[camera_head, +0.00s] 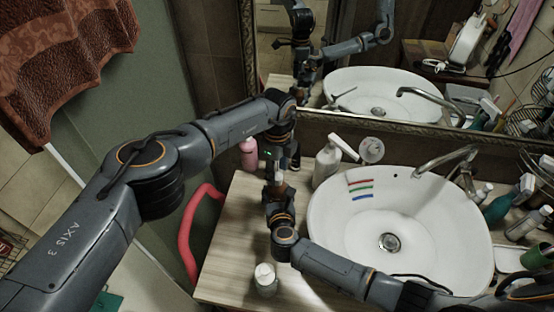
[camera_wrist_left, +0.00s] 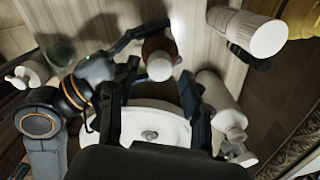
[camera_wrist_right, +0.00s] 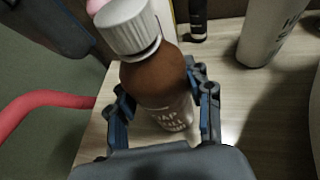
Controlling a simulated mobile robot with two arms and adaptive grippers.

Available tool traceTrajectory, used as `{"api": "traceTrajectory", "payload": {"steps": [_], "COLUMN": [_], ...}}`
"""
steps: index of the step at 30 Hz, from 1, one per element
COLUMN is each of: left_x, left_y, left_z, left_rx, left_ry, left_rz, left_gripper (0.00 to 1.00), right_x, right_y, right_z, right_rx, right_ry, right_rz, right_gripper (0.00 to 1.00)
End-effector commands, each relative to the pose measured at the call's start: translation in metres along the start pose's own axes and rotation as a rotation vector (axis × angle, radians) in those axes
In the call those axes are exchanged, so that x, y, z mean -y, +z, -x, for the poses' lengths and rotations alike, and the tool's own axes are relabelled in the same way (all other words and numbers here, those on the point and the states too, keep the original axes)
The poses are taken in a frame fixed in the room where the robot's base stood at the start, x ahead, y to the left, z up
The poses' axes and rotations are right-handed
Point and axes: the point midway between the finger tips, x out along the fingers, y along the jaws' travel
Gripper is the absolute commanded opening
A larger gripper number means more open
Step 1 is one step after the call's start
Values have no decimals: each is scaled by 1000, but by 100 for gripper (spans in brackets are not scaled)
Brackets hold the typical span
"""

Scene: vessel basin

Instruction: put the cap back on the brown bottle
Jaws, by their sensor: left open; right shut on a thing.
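The brown bottle (camera_wrist_right: 155,78), with a white lower label, is upright over the wooden counter. My right gripper (camera_wrist_right: 158,95) is shut on its body. The white ribbed cap (camera_wrist_right: 126,24) rests at the bottle's mouth, with a white ring just below it; I cannot tell whether it is fully seated. In the left wrist view the cap (camera_wrist_left: 160,68) covers the mouth of the brown bottle (camera_wrist_left: 154,45). My left gripper (camera_wrist_left: 151,82) is open, its fingers on either side of the cap and apart from it. In the head view the arms mostly hide the bottle.
The white basin (camera_head: 330,235) is right of the arms, with colored toothbrushes (camera_head: 361,188) on its rim. A pump bottle (camera_head: 327,163) and a pink bottle (camera_head: 249,154) stand behind. A white-capped bottle (camera_head: 265,279) stands at the counter's front. A red curved bar (camera_head: 187,235) is left.

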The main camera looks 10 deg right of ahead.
Motion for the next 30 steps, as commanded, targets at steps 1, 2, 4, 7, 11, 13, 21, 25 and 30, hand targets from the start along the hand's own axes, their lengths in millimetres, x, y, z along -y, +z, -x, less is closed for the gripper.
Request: {"api": "traceTrajectory", "payload": {"steps": [1, 2, 4, 7, 11, 13, 21, 25, 30], "left_x": [0, 0, 0, 0, 0, 0, 0, 0, 0], "left_y": [-1, 0, -1, 0, 0, 0, 0, 0, 0], "left_z": [-6, -9, -14, -18, -18, -18, -18, -18, -18], "left_rx": [-1, -1, 0, 0, 0, 0, 0, 0, 0], "left_ry": [2, 2, 1, 0, 0, 0, 0, 0, 0], "left_rz": [2, 2, 0, 0, 0, 0, 0, 0, -72], "left_gripper": [48, 48, 48, 48, 48, 48, 7, 0, 0], "right_x": [0, 0, 0, 0, 0, 0, 0, 0, 0], "right_y": [-1, -1, -1, -1, -1, -1, -1, -1, -1], "right_z": [0, 0, 0, 0, 0, 0, 0, 0, 0], "right_rx": [-2, -2, -2, -2, -2, -2, -2, -2, -2], "right_ry": [0, 0, 0, 0, 0, 0, 0, 0, 0], "right_rz": [0, 0, 0, 0, 0, 0, 0, 0, 0], "right_gripper": [0, 0, 0, 0, 0, 0, 0, 0, 0]}}
